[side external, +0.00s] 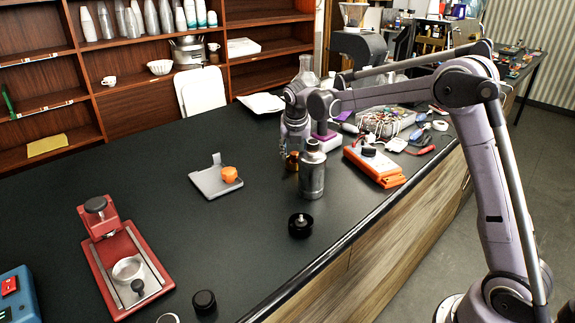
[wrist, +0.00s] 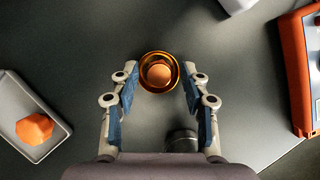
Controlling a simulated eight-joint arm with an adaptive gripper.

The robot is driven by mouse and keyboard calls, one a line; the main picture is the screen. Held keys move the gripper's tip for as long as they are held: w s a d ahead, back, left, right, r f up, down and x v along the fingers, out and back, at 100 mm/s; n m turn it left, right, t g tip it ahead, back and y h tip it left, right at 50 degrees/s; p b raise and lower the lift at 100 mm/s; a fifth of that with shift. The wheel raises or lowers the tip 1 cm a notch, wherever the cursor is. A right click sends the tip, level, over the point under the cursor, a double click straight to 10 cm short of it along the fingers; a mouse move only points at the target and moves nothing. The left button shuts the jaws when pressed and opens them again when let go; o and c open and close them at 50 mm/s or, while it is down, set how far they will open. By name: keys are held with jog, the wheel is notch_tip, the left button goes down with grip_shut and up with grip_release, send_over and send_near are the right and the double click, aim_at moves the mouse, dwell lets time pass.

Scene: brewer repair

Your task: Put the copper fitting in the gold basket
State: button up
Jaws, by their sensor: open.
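A round gold cup (wrist: 148,60), which looks like the gold basket, stands on the dark counter between my fingertips in the wrist view. A copper-coloured round shape (wrist: 160,75) shows inside it; I cannot tell whether it is the copper fitting or the cup's own floor. My gripper (wrist: 158,92) is open, with one finger on each side of the cup and gaps visible. In the side view my gripper (side external: 291,155) points down over the cup, which is partly hidden beside the metal canister. A faceted orange piece (side external: 230,174) sits on a grey tray (side external: 207,187), left of my gripper.
A metal canister (side external: 312,175) stands close beside my gripper. An orange-and-white meter (side external: 375,165) and cluttered electronics lie to the right. A black knob (side external: 301,225) lies near the front edge. A red press (side external: 122,265) stands front left. The counter behind the tray is clear.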

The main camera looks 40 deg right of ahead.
jog(key=v, duration=1.2)
jog(key=shift+r, duration=0.2)
jog(key=s+d+r+m+t, duration=0.35)
jog(key=s+m, duration=0.35)
jog(key=m, duration=0.5)
jog(key=s+a+f+m+y, duration=0.1)
jog(key=s+a+f+m, duration=0.3)
jog(key=s+m, duration=0.1)
jog(key=s+a+f+m+y, duration=0.1)
jog(key=s+a+f+m, duration=0.3)
jog(key=s, duration=0.3)
jog(key=s+a+f+m+y, duration=0.1)
jog(key=s+a+f+m, duration=0.2)
jog(key=s+m, duration=0.3)
jog(key=shift+s+a+f+t, duration=0.25)
jog(key=shift+s+a+f, duration=0.2)
jog(key=shift+a, duration=0.2)
